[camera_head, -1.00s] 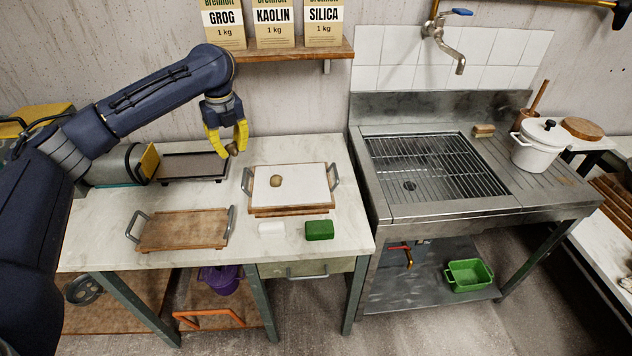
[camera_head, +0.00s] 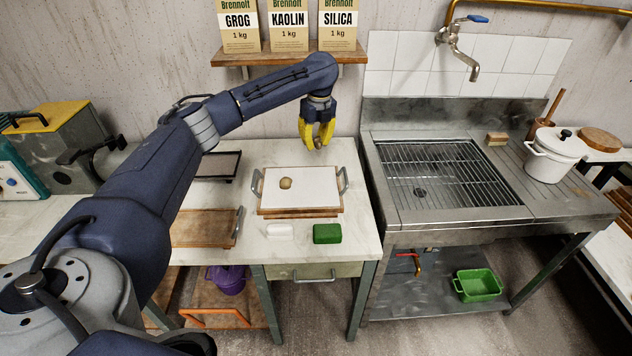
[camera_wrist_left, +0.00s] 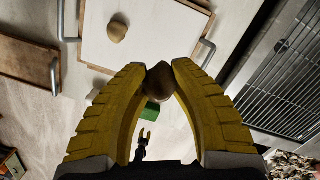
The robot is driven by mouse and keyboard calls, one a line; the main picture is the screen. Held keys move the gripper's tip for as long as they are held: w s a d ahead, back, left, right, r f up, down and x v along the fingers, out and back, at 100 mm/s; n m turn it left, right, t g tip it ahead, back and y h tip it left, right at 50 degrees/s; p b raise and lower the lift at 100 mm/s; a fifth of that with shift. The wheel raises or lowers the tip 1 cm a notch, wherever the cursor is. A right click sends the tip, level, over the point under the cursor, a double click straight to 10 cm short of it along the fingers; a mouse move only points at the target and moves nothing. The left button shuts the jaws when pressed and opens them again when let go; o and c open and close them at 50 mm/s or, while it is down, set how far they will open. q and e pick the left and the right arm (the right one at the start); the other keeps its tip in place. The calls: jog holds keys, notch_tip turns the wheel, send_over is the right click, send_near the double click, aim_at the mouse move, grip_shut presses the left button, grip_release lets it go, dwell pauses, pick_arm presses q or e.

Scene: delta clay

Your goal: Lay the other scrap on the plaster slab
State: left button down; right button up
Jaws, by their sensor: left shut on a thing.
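The plaster slab (camera_head: 312,180) is a white board on a wooden tray with metal handles. One brown clay scrap (camera_head: 286,183) lies on its left part; it also shows in the left wrist view (camera_wrist_left: 117,31). My left gripper (camera_head: 318,143) is shut on the other brown scrap (camera_wrist_left: 160,82), held between its yellow fingertips. In the head view it hangs above the back edge of the slab, right of the scrap lying there. The held scrap (camera_head: 318,143) is partly hidden by the fingers. My right gripper is not in view.
A white block (camera_head: 280,230) and a green block (camera_head: 327,234) lie in front of the slab. A wooden tray (camera_head: 203,230) and a dark tray (camera_head: 216,165) are to the left, partly behind my arm. A metal sink (camera_head: 440,175) stands to the right.

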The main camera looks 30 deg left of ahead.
aim_at(315, 184)
pick_arm(q)
notch_tip(315, 184, down, 16)
jog(key=shift+f, duration=0.1)
dwell(0.6)
jog(key=shift+f, duration=0.1)
jog(key=c, duration=1.1)
grip_release()
jog(key=shift+c, duration=0.2)
notch_tip(315, 184, up, 12)
jog(key=d, duration=0.1)
jog(key=shift+s+d, duration=0.2)
jog(key=shift+s, duration=0.25)
